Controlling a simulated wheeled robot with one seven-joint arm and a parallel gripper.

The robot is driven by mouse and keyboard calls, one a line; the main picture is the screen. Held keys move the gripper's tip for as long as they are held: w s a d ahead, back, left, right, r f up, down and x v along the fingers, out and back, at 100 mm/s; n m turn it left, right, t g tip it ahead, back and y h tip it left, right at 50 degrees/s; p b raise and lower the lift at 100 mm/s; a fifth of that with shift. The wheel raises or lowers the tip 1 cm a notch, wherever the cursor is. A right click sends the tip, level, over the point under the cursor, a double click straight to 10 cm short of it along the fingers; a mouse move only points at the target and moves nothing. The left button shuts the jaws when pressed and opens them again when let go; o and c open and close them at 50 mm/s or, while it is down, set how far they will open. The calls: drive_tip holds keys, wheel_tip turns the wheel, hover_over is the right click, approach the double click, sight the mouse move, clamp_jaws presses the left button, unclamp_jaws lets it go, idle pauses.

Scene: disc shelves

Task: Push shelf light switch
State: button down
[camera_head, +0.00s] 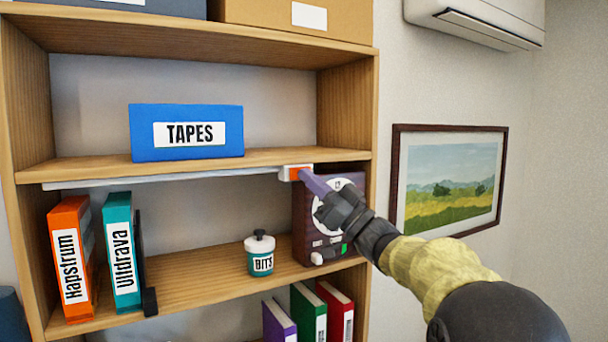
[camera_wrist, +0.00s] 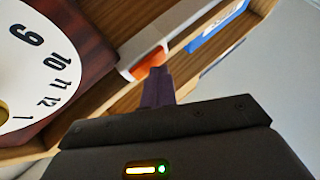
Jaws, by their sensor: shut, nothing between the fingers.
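The shelf light is a long pale bar (camera_head: 170,178) under the front of the middle shelf board. At its right end is a white housing with an orange switch (camera_head: 294,174). In the wrist view the orange switch (camera_wrist: 148,62) shows just beyond my fingertips. My gripper (camera_head: 305,176) is shut, with its purple fingers together and pointing at the switch. The tips are at the switch or very close to it; I cannot tell if they touch. The bar looks unlit.
A dark clock box (camera_head: 300,225) stands right below the switch, partly behind my gripper. A blue TAPES box (camera_head: 187,132) stands above. A framed picture (camera_head: 450,180) hangs at the right.

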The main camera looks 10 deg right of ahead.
drive_tip(key=shift+s, duration=0.1)
drive_tip(key=shift+s+b, duration=0.3)
drive_tip(key=shift+b, duration=0.1)
drive_tip(key=shift+d, duration=0.1)
drive_tip(key=s+b, duration=0.1)
drive_tip(key=s, duration=0.1)
drive_tip(key=s+d+b, duration=0.1)
drive_tip(key=s+b, duration=0.1)
drive_tip(key=s, duration=0.1)
drive_tip(key=shift+s+d, duration=0.3)
drive_tip(key=shift+d, duration=0.1)
idle(0.3)
